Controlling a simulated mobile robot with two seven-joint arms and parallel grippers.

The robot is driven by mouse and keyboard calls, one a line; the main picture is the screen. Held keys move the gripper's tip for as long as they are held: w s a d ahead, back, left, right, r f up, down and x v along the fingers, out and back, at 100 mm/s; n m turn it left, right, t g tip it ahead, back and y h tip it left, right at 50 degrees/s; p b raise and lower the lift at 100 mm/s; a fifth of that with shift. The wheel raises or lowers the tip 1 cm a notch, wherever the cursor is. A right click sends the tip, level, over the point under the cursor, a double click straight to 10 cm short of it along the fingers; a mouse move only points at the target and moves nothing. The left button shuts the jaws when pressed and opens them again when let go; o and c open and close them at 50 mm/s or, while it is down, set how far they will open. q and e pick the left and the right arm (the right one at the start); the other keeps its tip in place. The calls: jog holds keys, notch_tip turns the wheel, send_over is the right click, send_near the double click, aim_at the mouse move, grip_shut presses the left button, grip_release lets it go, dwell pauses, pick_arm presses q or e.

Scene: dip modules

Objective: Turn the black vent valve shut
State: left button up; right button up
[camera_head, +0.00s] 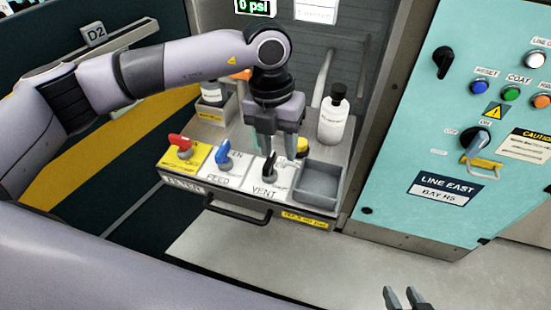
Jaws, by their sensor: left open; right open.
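The black vent valve handle (269,167) stands on a white plate marked VENT (262,189) at the front of the grey bench unit. My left gripper (275,151) points down just above and behind the handle, its fingers apart. It partly overlaps the handle in the view, and I cannot tell whether it touches it. My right gripper (405,298) is at the bottom edge, its two fingertips apart and empty, far from the valve.
A blue feed valve (225,157) and a red valve (181,143) stand to the left. A grey tray (319,184) is to the right, with a white bottle (333,118) behind. A gauge (255,7) reads 0 psi. A turquoise panel (415,140) stands at right.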

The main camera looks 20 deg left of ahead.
aim_at(269, 160)
pick_arm(q)
jog(key=shift+w+a+r+t+y, duration=0.2)
jog(key=shift+w+a+y, duration=0.1)
jog(key=shift+w+a, duration=0.25)
jog(key=shift+w+a+r+t+y, duration=0.15)
jog(key=shift+w+a+y, duration=0.15)
jog(key=shift+a, duration=0.3)
jog(key=shift+a+f, duration=0.1)
jog(key=shift+f, duration=3.35)
grip_shut()
